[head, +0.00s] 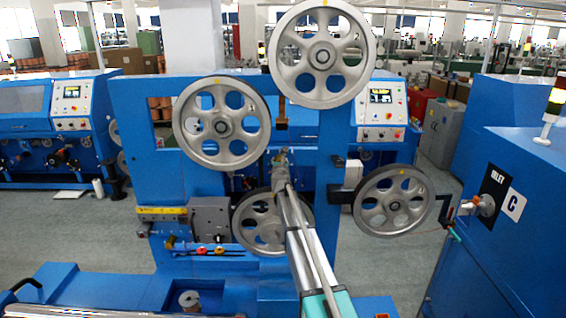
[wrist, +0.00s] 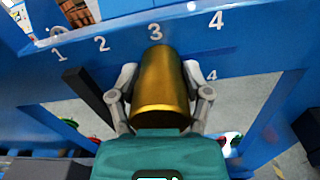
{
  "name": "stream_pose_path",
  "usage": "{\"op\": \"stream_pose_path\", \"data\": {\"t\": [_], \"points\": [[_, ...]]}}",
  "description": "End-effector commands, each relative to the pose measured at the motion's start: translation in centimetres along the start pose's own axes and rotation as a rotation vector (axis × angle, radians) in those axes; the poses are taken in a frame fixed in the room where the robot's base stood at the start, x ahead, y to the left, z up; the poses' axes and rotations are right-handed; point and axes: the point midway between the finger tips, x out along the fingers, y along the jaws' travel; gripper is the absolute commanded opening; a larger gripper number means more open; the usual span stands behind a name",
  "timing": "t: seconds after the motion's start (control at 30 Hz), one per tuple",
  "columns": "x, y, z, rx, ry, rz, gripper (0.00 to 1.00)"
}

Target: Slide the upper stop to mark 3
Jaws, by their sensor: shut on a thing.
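The upper stop, a brass-coloured cylinder (wrist: 161,82), sits between the two fingers of my gripper (wrist: 160,98) in the wrist view. My gripper is shut on it. A row of white marks 1, 2, 3 and 4 runs along the blue beam (wrist: 130,58) behind it. The far end of the stop lies just below mark 3 (wrist: 155,31), roughly in line with it, to the right of mark 2 and left of mark 4. In the head view my gripper (head: 281,166) is at the blue frame, and the stop cannot be made out there.
Spoked grey pulleys stand around my gripper: top (head: 321,53), left (head: 222,124), right (head: 391,201) and one behind my arm (head: 256,232). A dark bar (wrist: 89,100) lies left of the fingers. A blue cabinet marked C (head: 500,225) stands at the right.

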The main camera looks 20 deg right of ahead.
Motion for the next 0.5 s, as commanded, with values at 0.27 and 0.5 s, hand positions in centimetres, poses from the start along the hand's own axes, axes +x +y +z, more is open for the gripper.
{"op": "stream_pose_path", "data": {"t": [0.27,0.5], "points": [[0.4,-0.7,0.2,0.001,-0.001,-0.005,0.64],[0.4,-1.1,0.2,0.001,-0.002,-0.010,0.92]]}}
